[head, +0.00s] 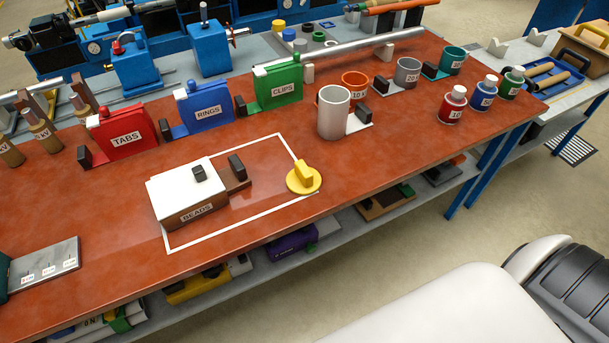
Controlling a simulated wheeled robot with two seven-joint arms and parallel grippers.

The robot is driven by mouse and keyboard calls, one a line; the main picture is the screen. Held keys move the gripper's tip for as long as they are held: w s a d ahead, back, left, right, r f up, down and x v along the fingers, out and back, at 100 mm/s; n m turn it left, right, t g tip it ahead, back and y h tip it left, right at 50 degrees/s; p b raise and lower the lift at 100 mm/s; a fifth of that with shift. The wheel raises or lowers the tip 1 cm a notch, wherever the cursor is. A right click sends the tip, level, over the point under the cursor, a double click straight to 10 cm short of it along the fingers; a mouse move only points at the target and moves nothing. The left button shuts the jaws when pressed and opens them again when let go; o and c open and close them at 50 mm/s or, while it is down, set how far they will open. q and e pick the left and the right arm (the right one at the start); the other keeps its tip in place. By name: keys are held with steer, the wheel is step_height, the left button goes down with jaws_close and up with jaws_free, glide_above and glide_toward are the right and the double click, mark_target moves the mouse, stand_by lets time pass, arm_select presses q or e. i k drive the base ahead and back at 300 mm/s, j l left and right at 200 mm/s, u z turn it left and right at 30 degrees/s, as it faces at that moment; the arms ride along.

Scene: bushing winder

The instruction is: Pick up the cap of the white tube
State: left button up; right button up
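The white tube (333,115) stands upright toward the back right of the red-brown bench, and its open top shows no cap on it. A small white bracket with a dark block (362,112) is at its right side. A yellow round cap with a raised grip bar (303,180) lies on the bench in front of the tube, at the right corner of a white outline. It is apart from the tube; the frame does not show for certain that it belongs to it. Neither of my grippers is in view.
A white-topped BEADS box (187,193) sits left of the yellow cap. Red TABS (122,133), blue RINGS (205,106) and green CLIPS (278,84) boxes stand behind. Numbered cups (408,73) and small bottles (452,104) are at the right. Bench around the cap is mostly clear.

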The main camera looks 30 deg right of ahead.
mark_target(303, 180)
steer(key=i+l, duration=0.1)
steer(key=l, duration=0.3)
steer(key=i+l, duration=0.1)
steer(key=l, duration=0.3)
steer(key=i+l, duration=0.1)
steer(key=l, duration=0.3)
steer(key=i+l, duration=0.1)
steer(key=l, duration=0.75)
steer(key=i, duration=0.05)
